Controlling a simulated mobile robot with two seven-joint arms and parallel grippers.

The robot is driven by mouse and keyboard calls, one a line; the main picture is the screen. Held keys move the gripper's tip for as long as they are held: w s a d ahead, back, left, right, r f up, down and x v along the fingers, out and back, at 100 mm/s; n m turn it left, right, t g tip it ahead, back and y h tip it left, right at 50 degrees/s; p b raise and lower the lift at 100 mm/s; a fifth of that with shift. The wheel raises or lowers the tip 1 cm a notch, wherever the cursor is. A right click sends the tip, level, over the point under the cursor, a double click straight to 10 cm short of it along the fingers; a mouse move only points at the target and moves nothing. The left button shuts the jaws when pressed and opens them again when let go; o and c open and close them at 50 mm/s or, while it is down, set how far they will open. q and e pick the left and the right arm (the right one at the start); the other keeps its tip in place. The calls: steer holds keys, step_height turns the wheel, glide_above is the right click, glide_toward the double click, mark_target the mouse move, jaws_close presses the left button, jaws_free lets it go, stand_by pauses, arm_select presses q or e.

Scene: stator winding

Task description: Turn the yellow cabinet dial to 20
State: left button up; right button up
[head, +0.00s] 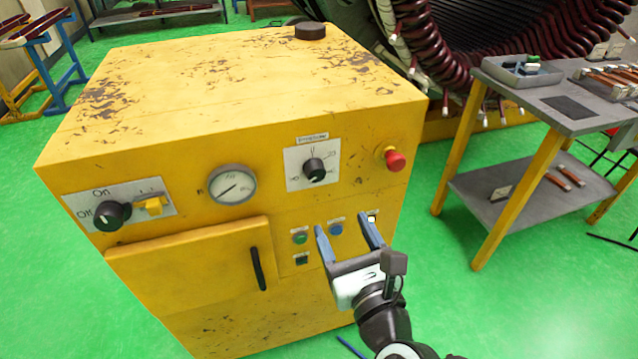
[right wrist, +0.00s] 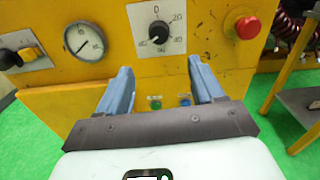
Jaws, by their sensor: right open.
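The yellow cabinet (head: 230,90) stands in front of me with scuffed paint. Its black dial (head: 314,169) sits on a white scale plate on the front face, right of the gauge. In the right wrist view the dial (right wrist: 159,31) is above and beyond the fingers, with a 20 mark at its upper right. Where its pointer stands is too small to tell surely. My right gripper (head: 348,237) is open and empty, its blue fingers below and right of the dial, in front of the small buttons, apart from the dial. My left gripper is not in view.
A red stop button (head: 395,160) juts out right of the dial. A round gauge (head: 233,185), a black on/off knob (head: 112,214) and a yellow switch (head: 153,206) are to the left. A door handle (head: 258,268) protrudes below. A grey-topped table (head: 545,105) stands at right.

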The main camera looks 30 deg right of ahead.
mark_target(317, 177)
arm_select(q)
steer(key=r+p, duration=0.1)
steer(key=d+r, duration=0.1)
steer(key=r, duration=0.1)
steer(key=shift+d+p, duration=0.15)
steer(key=shift+p, duration=0.2)
arm_select(e)
steer(key=x, duration=1.2)
steer(key=shift+w, duration=0.4)
steer(key=shift+r, duration=0.1)
steer(key=shift+c, duration=0.3)
steer(key=c, duration=1)
